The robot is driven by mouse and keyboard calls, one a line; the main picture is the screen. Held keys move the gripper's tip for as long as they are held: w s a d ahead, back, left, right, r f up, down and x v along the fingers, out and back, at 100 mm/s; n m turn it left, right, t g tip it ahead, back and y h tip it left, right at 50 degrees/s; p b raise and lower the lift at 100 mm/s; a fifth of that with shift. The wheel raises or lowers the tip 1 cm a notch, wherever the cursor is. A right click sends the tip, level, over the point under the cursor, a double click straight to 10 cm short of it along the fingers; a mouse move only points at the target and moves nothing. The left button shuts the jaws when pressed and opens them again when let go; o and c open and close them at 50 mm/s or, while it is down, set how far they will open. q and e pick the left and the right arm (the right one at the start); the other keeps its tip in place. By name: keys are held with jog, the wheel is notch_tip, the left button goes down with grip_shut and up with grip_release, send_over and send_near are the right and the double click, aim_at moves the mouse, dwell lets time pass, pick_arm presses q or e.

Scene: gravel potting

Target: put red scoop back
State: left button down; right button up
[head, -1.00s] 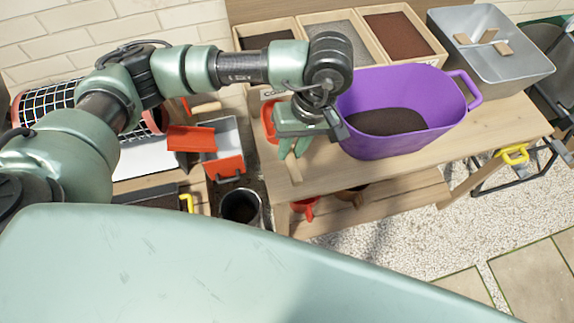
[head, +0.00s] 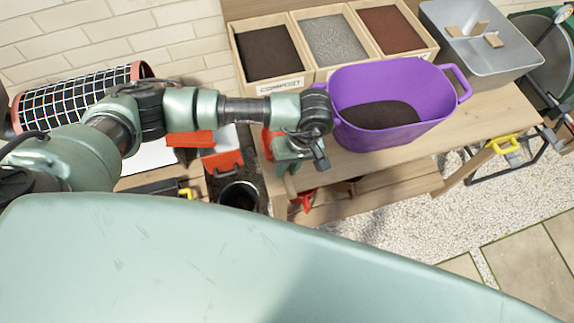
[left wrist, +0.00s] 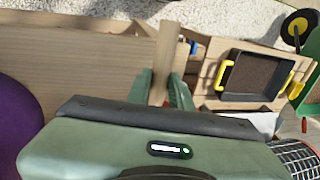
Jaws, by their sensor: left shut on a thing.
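My left gripper (head: 291,172) is shut on the wooden handle of the red scoop (head: 268,141). In the head view the gripper is at the table's left end, just left of the purple tub (head: 375,138). The scoop's red part shows in a small piece left of the gripper, and the gripper hides the rest. In the left wrist view the pale wooden handle (left wrist: 167,50) stands between the two green fingers (left wrist: 160,92), pointing away from the camera. My right gripper is not in view.
The wooden table (head: 460,127) carries boxes of compost (head: 268,52), grey gravel (head: 335,40) and reddish material (head: 390,32), plus a metal basin (head: 490,55). A red item (head: 304,201) shows below the table edge. Left are orange-red pans (head: 222,161) and a dark pot (head: 239,193).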

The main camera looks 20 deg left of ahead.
pick_arm(q)
jog(key=shift+f, duration=0.2)
jog(key=c, duration=1.3)
grip_release()
jog(key=shift+r, duration=0.1)
jog(key=shift+o, duration=0.2)
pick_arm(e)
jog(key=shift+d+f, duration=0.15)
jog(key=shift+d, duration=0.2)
pick_arm(q)
jog(key=shift+r, duration=0.25)
jog(key=b+v, duration=0.3)
jog(key=v, duration=0.8)
jog(key=shift+r+b, duration=0.4)
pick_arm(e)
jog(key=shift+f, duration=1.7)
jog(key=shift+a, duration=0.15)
